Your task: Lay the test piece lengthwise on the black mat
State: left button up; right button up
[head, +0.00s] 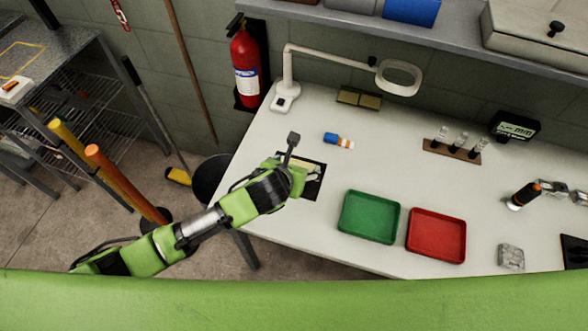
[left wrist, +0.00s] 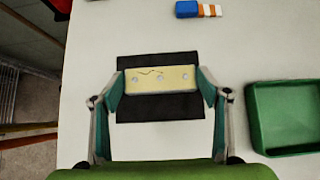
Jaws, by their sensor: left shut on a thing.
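The black mat (left wrist: 158,109) lies on the bench under the piece, and the piece's long side runs along the mat's longer side. I cannot tell whether the piece touches the mat or hangs just above it. In the head view my left gripper (head: 301,177) covers part of the mat (head: 314,190). My right gripper is not in view.
A green tray (head: 369,217) stands right of the mat, with a red tray (head: 436,236) beyond it. A blue, white and orange item (head: 338,140) lies behind the mat. A magnifier lamp (head: 286,94) stands further back. The bench's left edge is close to the mat.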

pick_arm(q)
jog(key=shift+w+a+f, duration=0.15)
jog(key=shift+w+f, duration=0.05)
jog(key=shift+f, duration=0.05)
jog(key=shift+w+a+f+p, duration=0.15)
jog(key=shift+f+p, duration=0.2)
jog(key=shift+f, duration=1.5)
jog(key=o, duration=1.1)
jog(key=shift+s+r, duration=0.3)
jog(key=shift+r, duration=0.15)
jog(key=v, duration=1.1)
jog(key=shift+a+r, duration=0.1)
